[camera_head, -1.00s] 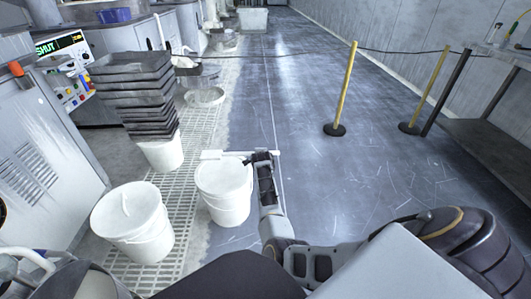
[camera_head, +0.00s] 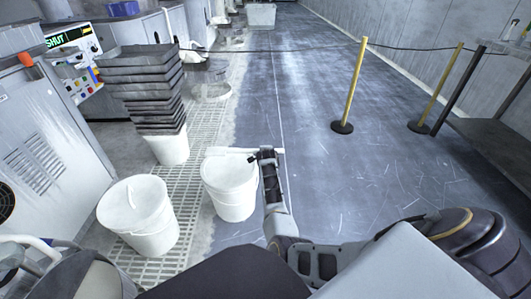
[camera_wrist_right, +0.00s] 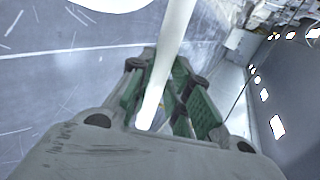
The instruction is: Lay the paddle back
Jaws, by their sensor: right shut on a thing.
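A white paddle shows in the right wrist view as a pale shaft (camera_wrist_right: 172,50) running down between the green-padded fingers. My right gripper (camera_wrist_right: 160,105) is shut on it. In the head view my right gripper (camera_head: 264,156) is beside the upper right rim of a white bucket (camera_head: 230,192). A thin white bar, seemingly the paddle (camera_head: 232,151), spans the far side of this bucket's rim. I cannot tell whether it touches the rim. A second white bucket (camera_head: 142,222) stands to the left, with a short white piece at its opening. My left gripper is out of view.
A stack of dark trays (camera_head: 142,85) rises on a white bucket behind. A grey machine (camera_head: 50,135) with a control panel is at the left. Yellow barrier posts (camera_head: 355,88) with a rope stand at the right. The floor between is clear.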

